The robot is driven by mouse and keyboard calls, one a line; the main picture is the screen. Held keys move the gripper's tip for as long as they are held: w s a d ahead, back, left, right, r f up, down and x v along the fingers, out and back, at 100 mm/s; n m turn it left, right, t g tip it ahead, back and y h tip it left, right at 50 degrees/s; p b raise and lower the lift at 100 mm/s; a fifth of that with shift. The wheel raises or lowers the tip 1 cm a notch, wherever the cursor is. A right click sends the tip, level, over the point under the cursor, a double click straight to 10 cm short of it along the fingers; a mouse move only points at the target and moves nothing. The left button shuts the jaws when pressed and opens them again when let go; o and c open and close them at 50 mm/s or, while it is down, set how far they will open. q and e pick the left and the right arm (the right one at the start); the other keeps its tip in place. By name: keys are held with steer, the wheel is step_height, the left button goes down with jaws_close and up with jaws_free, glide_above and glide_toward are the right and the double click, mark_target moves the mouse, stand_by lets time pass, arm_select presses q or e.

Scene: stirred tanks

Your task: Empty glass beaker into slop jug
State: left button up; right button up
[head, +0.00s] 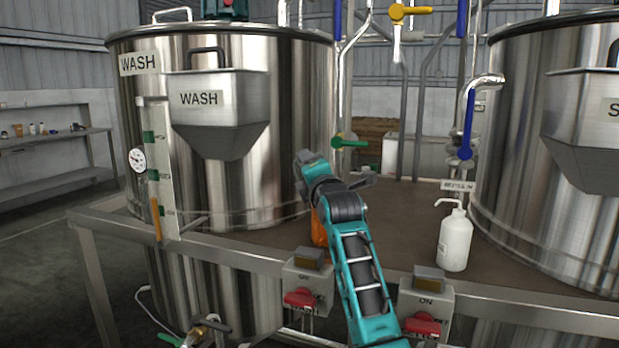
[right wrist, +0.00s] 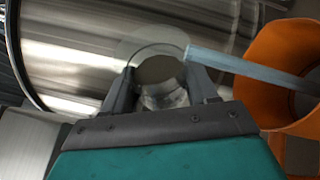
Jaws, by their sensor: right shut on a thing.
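My right gripper (right wrist: 161,84) is shut on a clear glass beaker (right wrist: 160,46), with one finger on each side of it. A pale blue see-through streak (right wrist: 235,62), which looks like pouring liquid, runs from the beaker's rim to the orange slop jug (right wrist: 252,50). The jug's wide mouth shows at the right of the right wrist view, beside the beaker. In the head view the orange jug (head: 319,230) is mostly hidden behind my teal right arm, and the beaker cannot be made out. My left gripper is not in view.
A steel WASH tank (head: 270,130) stands left of my arm and another tank (head: 520,130) right. A white squeeze bottle (head: 455,240) stands on the brown deck (head: 400,215). Two switch boxes with red knobs (head: 303,298) sit at its front edge. The deck behind is clear.

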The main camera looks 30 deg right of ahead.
steer(key=shift+f+m+b, duration=0.25)
steer(key=shift+m+b, duration=0.1)
steer(key=shift+m, duration=0.35)
steer(key=shift+s+r+m+t+h, duration=0.15)
steer(key=shift+m+t+h, duration=0.15)
steer(key=shift+m+t, duration=0.15)
steer(key=shift+s+d+r+m+h+b, duration=0.1)
steer(key=shift+d+r+m+h+b, duration=0.2)
steer(key=shift+m, duration=0.35)
steer(key=shift+a+r+m+h+b, duration=0.1)
steer(key=shift+m+h+b, duration=0.25)
steer(key=shift+m, duration=0.25)
steer(key=shift+s+d+r+m+t+h+b, duration=0.15)
steer(key=shift+m+t+h, duration=0.1)
steer(key=shift+m, duration=0.25)
steer(key=shift+d+r+m+t+h+b, duration=0.1)
steer(key=shift+r+m+h+b, duration=0.1)
steer(key=shift+m, duration=0.3)
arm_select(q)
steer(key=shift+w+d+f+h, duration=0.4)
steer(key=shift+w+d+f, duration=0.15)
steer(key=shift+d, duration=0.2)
arm_select(e)
steer(key=shift+r+m, duration=0.15)
steer(key=shift+m, duration=0.45)
steer(key=shift+s+d, duration=0.1)
